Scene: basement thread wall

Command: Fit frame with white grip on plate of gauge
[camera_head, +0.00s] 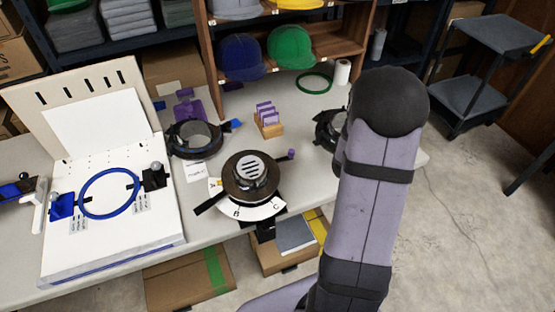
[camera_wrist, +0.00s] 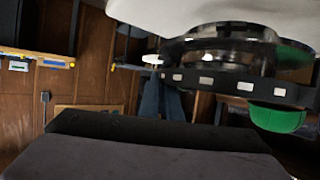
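A round gauge (camera_head: 251,178) with a dark brown rim, a striped white centre and a lettered white scale stands at the table's front middle. A dark round frame (camera_head: 330,128) stands right of it, partly hidden behind my arm. The wrist view shows a dark ring (camera_wrist: 235,80) with pale squares on its side, seemingly this frame, with a small white tab (camera_wrist: 152,60) at its left that may be the white grip. My gripper is hidden by the arm in the head view. A dark, grey-edged part of it (camera_wrist: 155,150) fills the lower wrist view, apart from the ring in the picture; its opening is unclear.
Another dark frame (camera_head: 195,139) with a blue grip stands behind the gauge. A white board (camera_head: 150,225) with a blue hoop (camera_head: 82,195) fills the left. A wooden card holder (camera_head: 268,128), a green ring (camera_head: 314,82) and a shelf of caps (camera_head: 290,47) are behind.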

